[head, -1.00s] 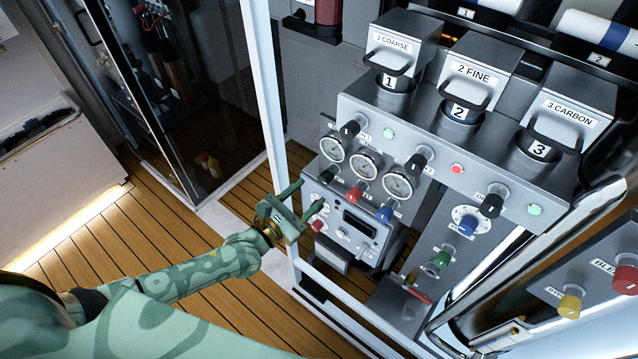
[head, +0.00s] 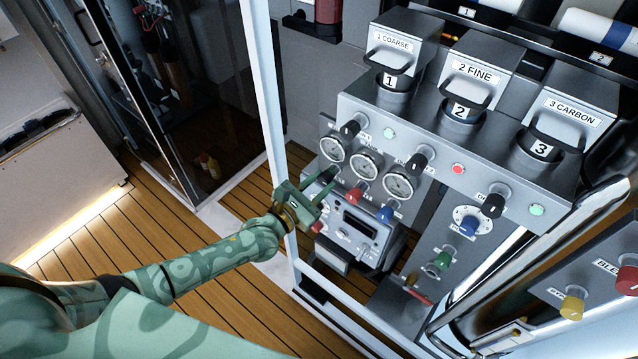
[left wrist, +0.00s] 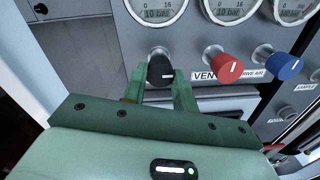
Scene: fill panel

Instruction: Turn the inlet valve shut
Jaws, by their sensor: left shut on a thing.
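A black knob (left wrist: 160,71) with a white mark sits on the grey panel, left of the red vent knob (left wrist: 226,68). My left gripper (left wrist: 160,80) has one finger on each side of the black knob and is shut on it. Its label is mostly hidden by a finger. In the head view my left gripper (head: 325,186) reaches the panel below the left gauge (head: 333,149), and covers most of the knob. I cannot read which valve it is. My right gripper is not in view.
A blue knob (left wrist: 289,68) stands right of the red one, with round gauges above. A white upright post (head: 272,110) runs close beside my left gripper. Filter housings (head: 468,82) labelled coarse, fine and carbon stand above. Wooden floor (head: 110,240) lies open at the left.

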